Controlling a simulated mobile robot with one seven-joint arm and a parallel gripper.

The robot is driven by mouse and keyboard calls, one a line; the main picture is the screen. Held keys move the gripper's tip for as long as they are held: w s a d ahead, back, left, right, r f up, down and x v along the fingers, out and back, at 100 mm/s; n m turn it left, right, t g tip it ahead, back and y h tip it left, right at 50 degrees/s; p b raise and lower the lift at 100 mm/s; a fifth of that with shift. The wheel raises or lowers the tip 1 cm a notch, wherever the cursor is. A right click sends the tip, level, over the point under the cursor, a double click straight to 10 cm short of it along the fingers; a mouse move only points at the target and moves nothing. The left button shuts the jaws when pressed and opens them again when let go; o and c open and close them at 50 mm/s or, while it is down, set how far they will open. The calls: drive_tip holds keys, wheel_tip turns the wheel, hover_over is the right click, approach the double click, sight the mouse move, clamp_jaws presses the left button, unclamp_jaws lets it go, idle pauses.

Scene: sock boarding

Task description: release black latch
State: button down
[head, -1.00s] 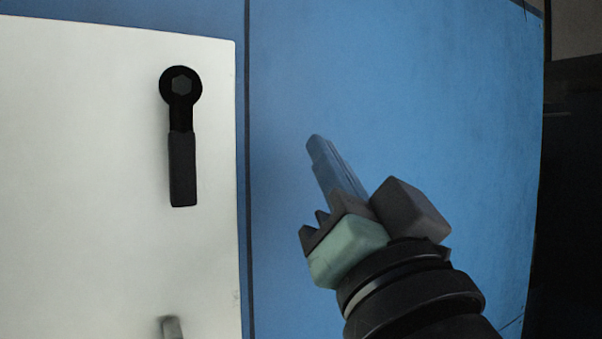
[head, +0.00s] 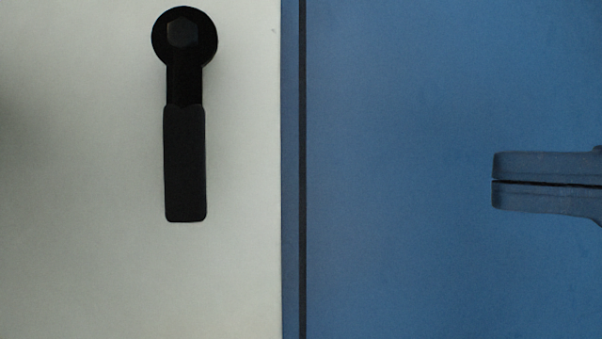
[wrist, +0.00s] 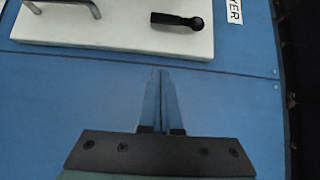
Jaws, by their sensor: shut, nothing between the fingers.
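The black latch (head: 185,165) is on the white panel (head: 80,250) in the head view. Its round pivot is at the top and its handle hangs straight down. In the wrist view the latch (wrist: 176,20) lies across the white panel (wrist: 120,32), near the panel's right end. My gripper (head: 494,182) enters from the right of the head view, in front of the blue surface. Its fingers are shut with nothing between them and point left, well apart from the latch. In the wrist view the shut fingertips (wrist: 160,73) point toward the panel.
A blue surface (head: 400,270) surrounds the panel, with a dark vertical seam (head: 303,100) beside the panel edge. A grey bar handle (wrist: 60,4) is on the panel's left in the wrist view. A white label (wrist: 235,12) with dark letters sits right of the panel.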

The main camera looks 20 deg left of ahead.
drive_tip(key=shift+s+d+r+g, duration=0.1)
drive_tip(key=shift+s+d+g, duration=0.15)
drive_tip(key=shift+s, duration=0.25)
drive_tip(key=shift+a, duration=0.15)
drive_tip(key=p, duration=0.4)
approach(185, 119)
drive_tip(key=w+a+f, duration=0.2)
drive_tip(key=w+a, duration=0.1)
drive_tip(key=w, duration=0.2)
drive_tip(key=shift+s+a+f+p, duration=0.2)
drive_tip(key=shift+s+a, duration=0.25)
drive_tip(key=shift+a, duration=0.3)
drive_tip(key=shift+s+a+f+p, duration=0.1)
drive_tip(key=shift+s+a+p, duration=0.2)
drive_tip(key=shift+s+a, duration=0.3)
drive_tip(key=shift+w+a, duration=0.1)
